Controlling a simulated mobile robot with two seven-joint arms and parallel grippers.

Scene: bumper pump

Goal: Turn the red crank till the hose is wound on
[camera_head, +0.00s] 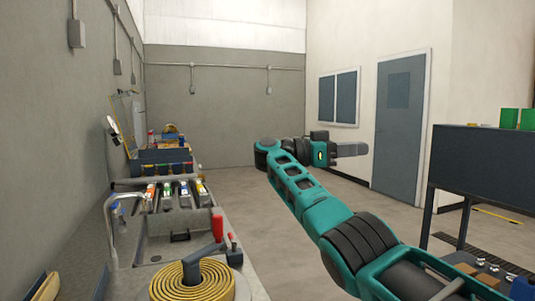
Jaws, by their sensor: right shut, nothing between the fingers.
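The crank's red handle (217,222) stands upright at the end of a dark grey arm (206,252), at the bottom left of the picture. The arm joins a hub in the middle of a flat yellow coil of hose (165,285), which the bottom edge of the picture cuts off. My right gripper (364,149) is shut and empty. It is up in the air in the middle of the room, pointing right, far from the crank and touching nothing. My left gripper is not in view.
A smaller red-topped lever (231,240) stands close beside the crank. A curved faucet (113,215) and a sink (165,242) lie behind the coil, with several coloured items beyond. A dark stand (480,160) with green boxes is at right. Floor between is clear.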

